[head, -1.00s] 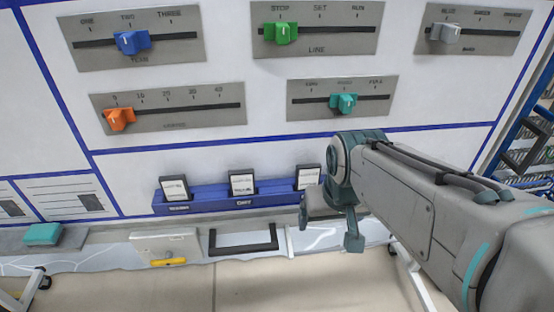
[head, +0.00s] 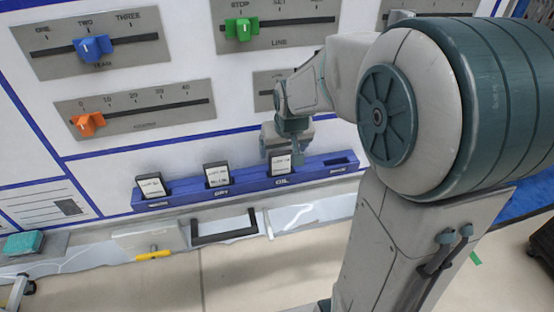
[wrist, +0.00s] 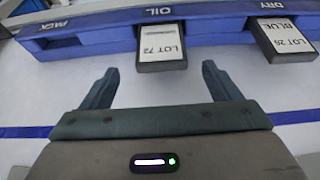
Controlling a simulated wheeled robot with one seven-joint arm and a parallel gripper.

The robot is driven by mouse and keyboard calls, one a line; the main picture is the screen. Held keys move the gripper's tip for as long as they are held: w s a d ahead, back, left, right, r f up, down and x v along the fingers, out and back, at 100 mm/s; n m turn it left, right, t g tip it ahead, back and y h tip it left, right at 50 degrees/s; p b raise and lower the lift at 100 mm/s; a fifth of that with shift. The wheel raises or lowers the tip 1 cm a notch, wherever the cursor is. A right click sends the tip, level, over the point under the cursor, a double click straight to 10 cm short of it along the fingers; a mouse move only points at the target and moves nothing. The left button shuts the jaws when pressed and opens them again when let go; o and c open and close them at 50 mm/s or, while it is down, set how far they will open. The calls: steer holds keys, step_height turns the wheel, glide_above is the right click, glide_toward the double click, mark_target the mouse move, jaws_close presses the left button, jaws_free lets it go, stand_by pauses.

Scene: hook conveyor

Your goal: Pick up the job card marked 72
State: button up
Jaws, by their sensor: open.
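The job card marked LOT 72 (wrist: 163,48) is a white label in a dark frame, standing in the OIL slot of the blue rack (wrist: 100,32) in the wrist view. In the head view it is the rightmost card (head: 281,163) in the rack (head: 245,184). My gripper (wrist: 160,72) is open and empty. Its two fingers are spread to either side of the card's near edge, with the card apart from both. In the head view my gripper (head: 288,148) is just above the card, and my arm hides part of the board.
A card marked LOT 26 BLUE (wrist: 285,38) stands in the DRY slot beside it. Another card (head: 151,185) is at the rack's left end. The PACK slot (head: 338,163) looks empty. Slider panels (head: 135,104) are on the board above. A black handle (head: 223,236) is below.

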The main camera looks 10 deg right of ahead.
mark_target(281, 160)
steer(key=x, duration=0.2)
steer(key=s+x, duration=0.1)
steer(key=x, duration=0.1)
steer(key=shift+w+a+f+p, duration=0.1)
steer(key=shift+f+p, duration=0.2)
steer(key=shift+f, duration=0.1)
steer(key=shift+w+f, duration=0.25)
steer(key=shift+f, duration=0.35)
steer(key=c, duration=1.1)
